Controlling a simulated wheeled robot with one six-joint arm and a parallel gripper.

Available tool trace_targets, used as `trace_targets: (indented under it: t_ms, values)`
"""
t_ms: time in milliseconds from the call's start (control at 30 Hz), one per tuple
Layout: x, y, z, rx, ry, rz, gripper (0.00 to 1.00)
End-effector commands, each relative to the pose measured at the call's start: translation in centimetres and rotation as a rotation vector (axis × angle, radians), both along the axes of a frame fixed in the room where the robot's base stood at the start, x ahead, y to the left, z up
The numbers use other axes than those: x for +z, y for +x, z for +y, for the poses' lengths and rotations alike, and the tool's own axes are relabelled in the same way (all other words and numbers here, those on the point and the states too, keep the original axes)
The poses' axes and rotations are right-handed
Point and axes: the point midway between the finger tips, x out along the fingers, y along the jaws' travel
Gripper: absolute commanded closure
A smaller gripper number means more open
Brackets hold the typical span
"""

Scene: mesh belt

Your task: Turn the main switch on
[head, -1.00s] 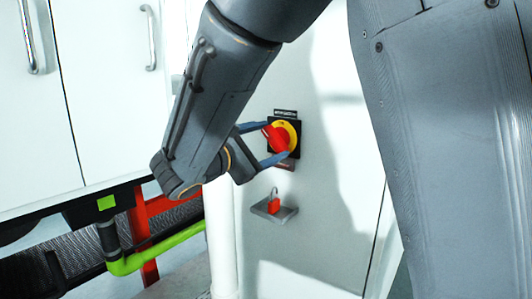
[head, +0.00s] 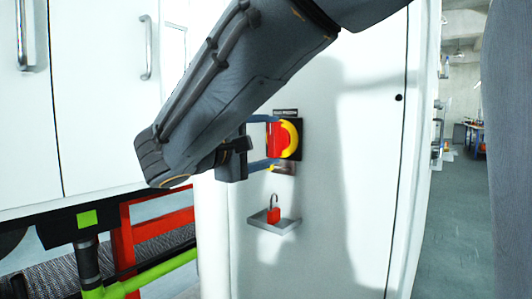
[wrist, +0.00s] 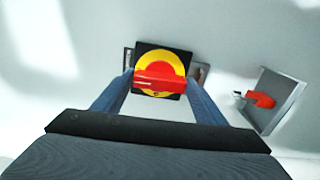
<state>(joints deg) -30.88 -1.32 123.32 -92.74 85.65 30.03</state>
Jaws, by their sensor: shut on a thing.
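The main switch is a red handle (head: 275,139) on a yellow disc (head: 291,139) with a black square plate, on the white cabinet wall. In the wrist view the red handle (wrist: 159,81) lies across the picture, with the yellow disc (wrist: 161,60) behind it. In the head view the handle stands about upright. My gripper (head: 270,142) is at the switch, one blue finger above the handle and one below. In the wrist view the fingers (wrist: 158,88) are at the two ends of the handle and shut on it.
A small grey shelf (head: 256,222) below the switch holds a red padlock (head: 273,215). White cabinet doors (head: 100,100) with metal handles are at left, above a red frame (head: 125,238) and a green pipe (head: 150,270). A floor area (head: 455,240) is open at right.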

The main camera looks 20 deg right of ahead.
Motion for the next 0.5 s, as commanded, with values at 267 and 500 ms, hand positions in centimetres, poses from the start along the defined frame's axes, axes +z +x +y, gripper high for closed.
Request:
trace_targets:
  t_ms: [267,500]
  values:
    - [-0.27,-0.12,-0.15,-0.006,0.031,-0.036,0.57]
    - [-0.22,-0.14,-0.15,-0.006,0.033,-0.039,0.57]
